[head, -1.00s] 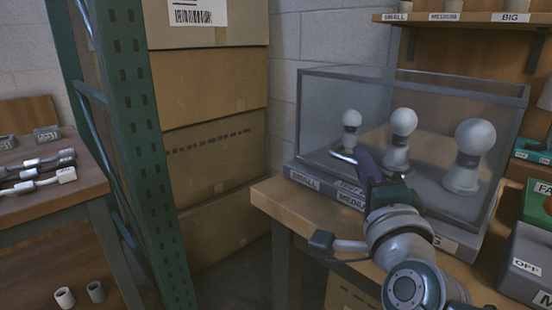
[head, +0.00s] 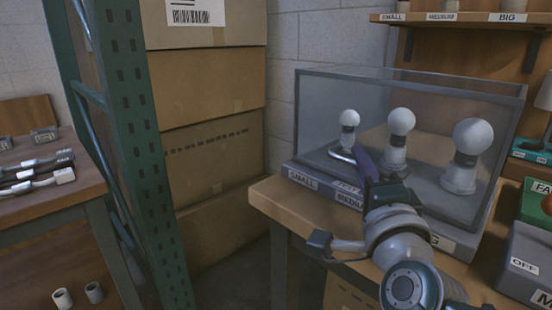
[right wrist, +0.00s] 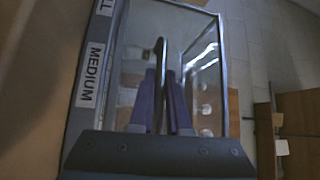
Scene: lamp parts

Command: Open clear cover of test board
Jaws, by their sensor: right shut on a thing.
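The clear cover (head: 430,98), a grey-framed box, stands over the test board (head: 297,168) on the wooden bench. It appears closed, with its lower edge down at the board. Under it stand a small bulb (head: 349,118), a medium bulb (head: 401,122) and a big bulb (head: 472,137). My right gripper (head: 361,160), with purple fingers, is at the cover's front side. In the right wrist view, its fingers (right wrist: 161,90) are shut on a dark bar-like handle (right wrist: 160,52) of the cover. The arm hides part of the board's front labels. My left gripper is out of view.
A green rack post (head: 128,130) and stacked cartons (head: 210,90) are at left. A shelf (head: 450,17) hangs behind.

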